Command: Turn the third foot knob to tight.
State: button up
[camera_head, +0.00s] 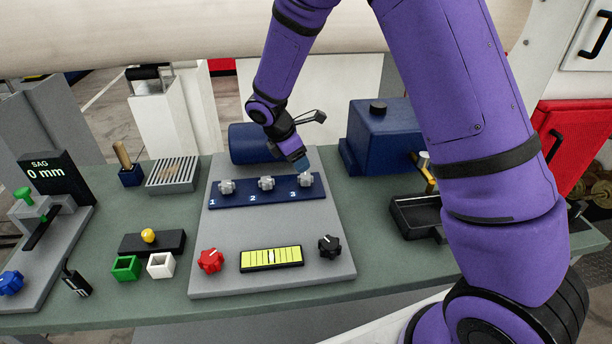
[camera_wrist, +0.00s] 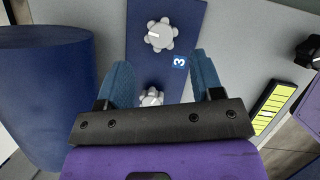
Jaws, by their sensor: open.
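The third foot knob (camera_head: 306,180) is a grey lobed knob at the right end of a dark blue strip (camera_head: 240,201) with white numbers. In the wrist view the third knob (camera_wrist: 163,42) lies beyond my fingertips, near the label 3, with a white mark pointing left. My gripper (camera_head: 302,165) is open and empty, close above and behind the third knob. In the wrist view my gripper (camera_wrist: 163,68) shows two blue fingers apart, with the second knob (camera_wrist: 151,97) partly visible between them. No tight marking is readable.
The first knob (camera_head: 226,187) stands at the strip's left. A blue cylinder (camera_head: 250,144) lies behind the strip. A red knob (camera_head: 210,261), a yellow level (camera_head: 272,258) and a black knob (camera_head: 330,246) are in front. A blue box (camera_head: 385,135) stands to the right.

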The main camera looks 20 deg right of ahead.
aim_at(306, 175)
jog(key=x, duration=0.7)
jog(key=shift+d+f, duration=0.15)
jog(key=shift+f, duration=0.2)
jog(key=c, duration=0.9)
